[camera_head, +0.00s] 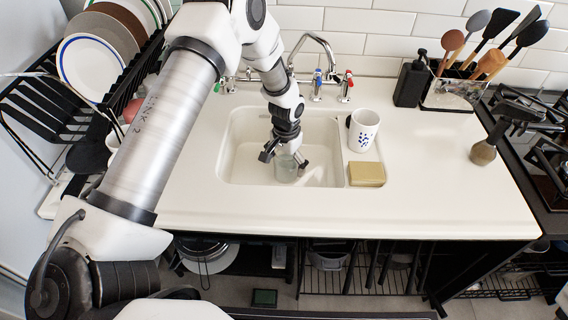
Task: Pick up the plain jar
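A small, plain, greenish-grey see-through jar (287,172) stands in the white sink basin, near its middle. My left gripper (285,160) reaches down into the basin from above. Its dark fingers are spread, one on each side of the jar's upper part, and look open. Whether either finger touches the jar cannot be told. The gripper hides the jar's top. My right gripper is not in view.
A white mug with blue marks (363,130) and a yellowish sponge block (366,174) sit right of the basin. The tap (316,75) stands behind it. A dish rack with plates (90,67) is at left.

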